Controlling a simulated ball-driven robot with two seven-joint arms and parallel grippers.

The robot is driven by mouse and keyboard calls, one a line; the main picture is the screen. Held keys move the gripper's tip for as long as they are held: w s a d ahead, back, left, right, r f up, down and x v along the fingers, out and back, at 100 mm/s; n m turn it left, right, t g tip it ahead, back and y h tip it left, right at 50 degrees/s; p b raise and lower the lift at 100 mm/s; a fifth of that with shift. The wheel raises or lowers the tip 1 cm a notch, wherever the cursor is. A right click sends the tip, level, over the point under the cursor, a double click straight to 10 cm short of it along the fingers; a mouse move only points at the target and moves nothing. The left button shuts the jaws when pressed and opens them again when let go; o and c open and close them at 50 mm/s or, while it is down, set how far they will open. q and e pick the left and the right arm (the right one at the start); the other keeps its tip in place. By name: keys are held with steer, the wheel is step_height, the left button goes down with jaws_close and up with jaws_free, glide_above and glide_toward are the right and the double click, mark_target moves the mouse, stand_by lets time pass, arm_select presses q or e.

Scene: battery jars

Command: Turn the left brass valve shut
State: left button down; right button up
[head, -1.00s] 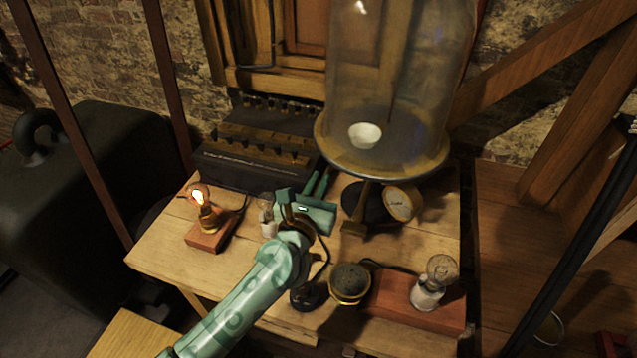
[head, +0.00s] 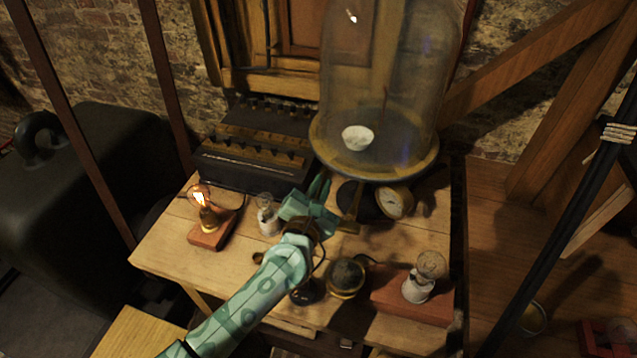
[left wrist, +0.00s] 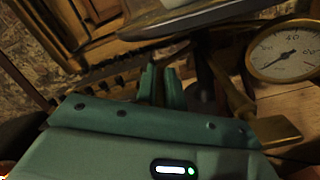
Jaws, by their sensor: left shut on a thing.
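My left gripper (head: 321,186) reaches over the table, with its fingers just left of the stand under the glass bell jar (head: 380,80). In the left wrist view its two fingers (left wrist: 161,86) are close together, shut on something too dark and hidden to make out. A brass lever with a flat end (head: 348,226) hangs beside the stand, right of the gripper. In the left wrist view this lever (left wrist: 275,130) lies to the right of the fingers, apart from them. I cannot make out any other valve. My right gripper is not in view.
A brass-rimmed dial gauge (head: 394,202) is right of the lever. A lit bulb (head: 201,200), an unlit bulb (head: 266,212), a round dark-topped piece (head: 346,275) and a bulb on a red block (head: 418,280) stand on the table. A dark battery box (head: 255,150) is behind.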

arm_select(q)
steer(key=shift+f+m, duration=0.15)
steer(key=shift+m, duration=0.25)
steer(key=c, duration=1.5)
jaws_free()
steer(key=shift+s, duration=0.1)
steer(key=p+v, duration=0.1)
steer(key=v, duration=1.5)
steer(key=shift+p, duration=0.4)
steer(key=shift+s, duration=0.15)
